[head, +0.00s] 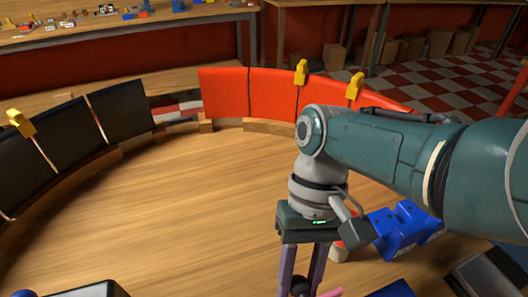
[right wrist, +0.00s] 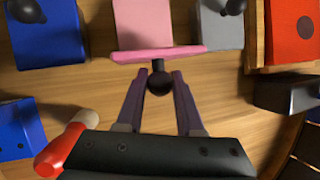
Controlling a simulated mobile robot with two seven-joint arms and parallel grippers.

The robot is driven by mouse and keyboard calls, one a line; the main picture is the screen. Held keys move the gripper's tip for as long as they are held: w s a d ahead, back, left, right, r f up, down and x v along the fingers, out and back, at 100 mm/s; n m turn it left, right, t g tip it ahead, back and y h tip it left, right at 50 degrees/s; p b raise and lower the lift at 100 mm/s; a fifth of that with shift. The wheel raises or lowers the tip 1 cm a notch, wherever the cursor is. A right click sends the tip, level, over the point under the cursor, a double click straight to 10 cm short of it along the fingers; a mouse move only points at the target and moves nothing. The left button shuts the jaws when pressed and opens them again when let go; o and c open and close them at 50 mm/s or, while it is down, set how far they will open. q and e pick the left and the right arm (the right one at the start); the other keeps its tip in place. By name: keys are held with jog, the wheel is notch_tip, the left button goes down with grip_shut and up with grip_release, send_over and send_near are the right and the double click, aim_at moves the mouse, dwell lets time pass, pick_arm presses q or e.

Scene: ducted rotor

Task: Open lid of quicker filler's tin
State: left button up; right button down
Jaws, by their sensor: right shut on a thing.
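In the right wrist view a pink tin (right wrist: 142,22) shows at the top centre. Its pink lid (right wrist: 158,54) appears nearly edge-on, as a thin bar wider than the tin. A black round knob (right wrist: 158,84) on a short stem sticks out from the lid toward my right gripper (right wrist: 159,80). The purple fingers are shut on this knob, one on each side. I cannot tell how far the lid stands from the tin. In the head view my right gripper (head: 303,284) points down, and only a bit of pink (head: 331,293) shows at the bottom edge. My left gripper is not in view.
A blue tin (right wrist: 45,40) and a grey tin (right wrist: 222,28), with black knobs, flank the pink one. A red block (right wrist: 292,38) stands farther right. Blue blocks (head: 402,229) lie beside my right gripper. Black (head: 122,110) and red panels (head: 224,92) ring the open wooden table (head: 180,200).

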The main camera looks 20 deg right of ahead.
jog(key=shift+f, duration=0.1)
dwell(0.3)
jog(key=c, duration=0.5)
grip_release()
jog(key=shift+c, duration=0.2)
jog(key=shift+w, duration=0.1)
jog(key=p+v, duration=0.2)
jog(key=v, duration=0.8)
